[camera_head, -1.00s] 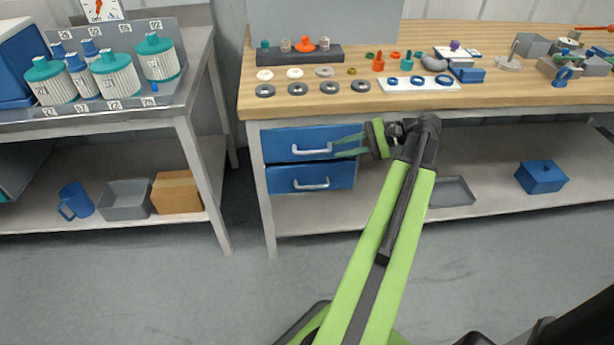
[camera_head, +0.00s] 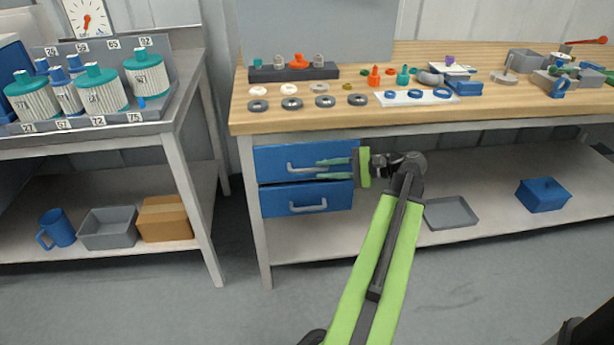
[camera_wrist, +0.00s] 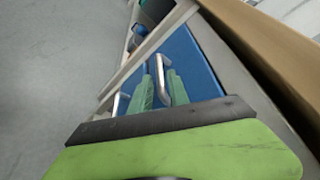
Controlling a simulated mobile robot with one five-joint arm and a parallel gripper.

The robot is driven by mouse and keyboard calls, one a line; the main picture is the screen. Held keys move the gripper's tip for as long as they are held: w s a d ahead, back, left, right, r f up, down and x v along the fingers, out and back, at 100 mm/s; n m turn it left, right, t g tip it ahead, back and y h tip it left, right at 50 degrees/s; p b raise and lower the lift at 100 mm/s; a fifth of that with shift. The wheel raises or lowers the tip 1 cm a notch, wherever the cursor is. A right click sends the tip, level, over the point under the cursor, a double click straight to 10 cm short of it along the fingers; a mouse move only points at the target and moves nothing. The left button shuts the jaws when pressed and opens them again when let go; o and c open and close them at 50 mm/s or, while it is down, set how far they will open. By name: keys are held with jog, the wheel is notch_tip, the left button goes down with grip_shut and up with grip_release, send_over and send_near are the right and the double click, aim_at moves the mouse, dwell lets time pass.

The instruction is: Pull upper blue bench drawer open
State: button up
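The upper blue bench drawer (camera_head: 272,158) is under the left end of the wooden workbench and looks shut. Its pale bar handle (camera_head: 300,168) also shows in the wrist view (camera_wrist: 161,72). My gripper (camera_head: 318,169) comes from the right, with its two green fingers one above the other over the handle's right part. In the wrist view my gripper (camera_wrist: 160,82) is open, and the fingers lie on either side of the handle with a gap between them. Whether a finger touches the handle, I cannot tell. The lower blue drawer (camera_head: 275,203) is directly below and looks shut.
The bench top (camera_head: 400,118) above holds rings, plugs and small parts. A grey tray (camera_head: 451,212) and a blue box (camera_head: 542,195) are on the shelf to the right. A metal table (camera_head: 172,140) with filter cartridges stands left. The floor before the drawers is clear.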

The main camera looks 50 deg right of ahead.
aim_at(315, 169)
jog(key=x, duration=0.5)
jog(key=shift+b, duration=0.35)
grip_shut()
dwell(0.9)
